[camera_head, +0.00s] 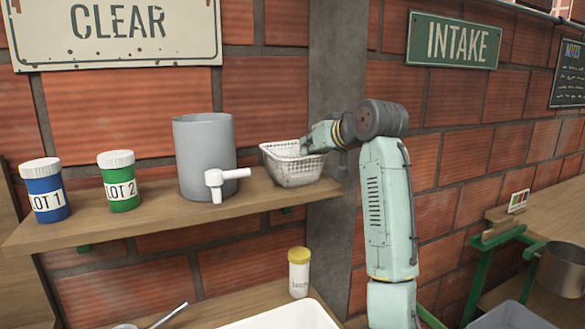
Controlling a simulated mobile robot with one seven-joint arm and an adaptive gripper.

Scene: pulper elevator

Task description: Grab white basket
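The white basket (292,168) stands upright near the right end of the wooden shelf. It is a small basket with perforated sides. My arm reaches up from the lower right, and its wrist bends left toward the basket. My gripper (306,147) is at the basket's right side, over or against its rim. The fingertips are small and partly lost against the basket, so I cannot tell whether they are open or shut, or touching it.
On the shelf (150,217), a grey tank (203,150) with a white spigot (226,180) stands just left of the basket. A blue jar (45,190) and a green jar (119,182) stand further left. Below are a yellow-lidded shaker (299,272) and a white tub (285,318).

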